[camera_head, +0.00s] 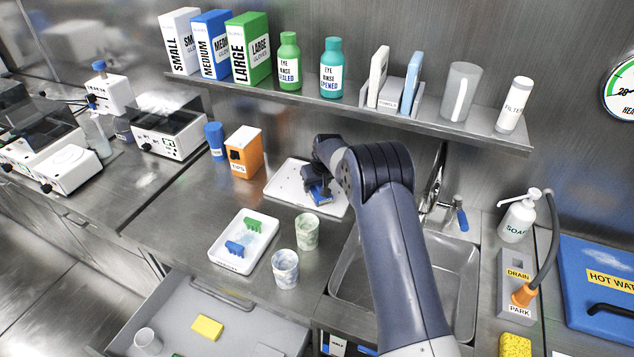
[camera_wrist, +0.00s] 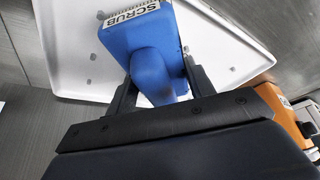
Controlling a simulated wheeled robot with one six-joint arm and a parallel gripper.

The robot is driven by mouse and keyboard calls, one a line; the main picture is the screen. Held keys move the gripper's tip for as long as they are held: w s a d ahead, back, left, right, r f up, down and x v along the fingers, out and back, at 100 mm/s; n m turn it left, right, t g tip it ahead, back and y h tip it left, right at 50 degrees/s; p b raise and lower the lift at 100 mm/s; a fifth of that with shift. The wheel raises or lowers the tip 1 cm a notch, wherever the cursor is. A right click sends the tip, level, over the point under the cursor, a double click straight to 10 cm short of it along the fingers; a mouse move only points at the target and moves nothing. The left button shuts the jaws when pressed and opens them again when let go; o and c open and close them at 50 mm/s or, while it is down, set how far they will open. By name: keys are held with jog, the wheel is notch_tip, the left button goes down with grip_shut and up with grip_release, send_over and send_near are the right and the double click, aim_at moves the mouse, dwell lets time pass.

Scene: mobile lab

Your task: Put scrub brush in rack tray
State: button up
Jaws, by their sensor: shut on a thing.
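The scrub brush (camera_wrist: 145,45) is blue with a white SCRUB label and shows between my fingers in the wrist view. My gripper (camera_wrist: 157,85) is shut on its rounded handle. In the head view the brush (camera_head: 319,194) is a small blue shape under my gripper (camera_head: 314,184), partly hidden by it. The rack tray (camera_head: 285,182) is a white tray with small holes or dots, on the counter left of the sink. The brush is over this tray, which also fills the back of the wrist view (camera_wrist: 75,40). I cannot tell whether the brush touches it.
An orange tips box (camera_head: 243,152) and a blue cup stand left of the tray. A white tray (camera_head: 225,259) with green and blue items and two patterned cups (camera_head: 306,232) are in front. The sink (camera_head: 455,280) is at right; a loaded shelf (camera_head: 440,122) hangs above. A drawer (camera_head: 240,325) is open below.

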jog(key=shift+f, duration=0.15)
jog(key=o, duration=1.1)
jog(key=shift+r, duration=0.2)
jog(key=shift+r, duration=0.2)
jog(key=b+v, duration=0.1)
jog(key=v, duration=1)
jog(key=shift+s+r+b, duration=0.3)
